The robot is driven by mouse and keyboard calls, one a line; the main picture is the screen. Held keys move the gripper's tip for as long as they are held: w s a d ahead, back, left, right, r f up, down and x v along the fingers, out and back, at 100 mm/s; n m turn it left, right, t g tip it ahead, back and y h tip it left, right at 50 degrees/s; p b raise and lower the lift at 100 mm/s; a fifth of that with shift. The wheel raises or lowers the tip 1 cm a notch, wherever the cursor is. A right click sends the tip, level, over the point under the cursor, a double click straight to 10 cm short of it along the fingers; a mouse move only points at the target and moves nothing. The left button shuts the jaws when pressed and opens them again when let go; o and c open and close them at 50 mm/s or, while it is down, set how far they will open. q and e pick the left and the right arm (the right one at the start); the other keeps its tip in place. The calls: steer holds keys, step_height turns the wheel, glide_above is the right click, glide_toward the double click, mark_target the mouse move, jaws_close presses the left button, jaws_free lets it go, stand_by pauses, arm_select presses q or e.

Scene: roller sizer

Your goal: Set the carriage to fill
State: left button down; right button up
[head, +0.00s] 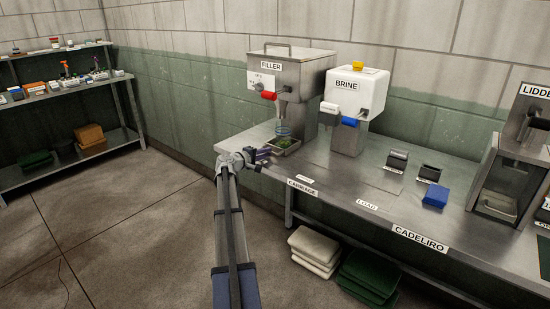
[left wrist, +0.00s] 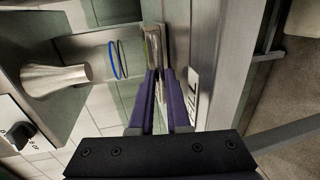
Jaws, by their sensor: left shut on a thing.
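The carriage (head: 286,151) is a small metal tray on the counter below the filler (head: 288,85). A clear jar (head: 283,131) with a blue band stands on it, under the filler's spout. My left gripper (head: 264,155) is at the tray's left front side. In the left wrist view its purple fingers (left wrist: 161,78) are shut on a thin metal piece (left wrist: 153,42), which looks like part of the carriage. The jar's blue and green rings (left wrist: 114,60) and the metal spout (left wrist: 55,79) show beside it. My right gripper is not in view.
The brine unit (head: 356,92) with a blue handle stands to the right of the filler. Black holders (head: 397,161) and a blue block (head: 435,196) lie farther right, before the lidder (head: 520,145). A shelf rack (head: 60,95) stands at the left wall.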

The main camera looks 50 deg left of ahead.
arm_select(q)
steer(key=shift+s+a, duration=0.2)
steer(key=shift+a, duration=0.55)
steer(key=c, duration=1.2)
jaws_free()
steer(key=shift+a, duration=0.15)
steer(key=shift+o, duration=0.2)
steer(key=shift+s, duration=0.1)
steer(key=p+v, duration=0.1)
steer(key=v, duration=0.6)
steer(key=shift+s, duration=0.3)
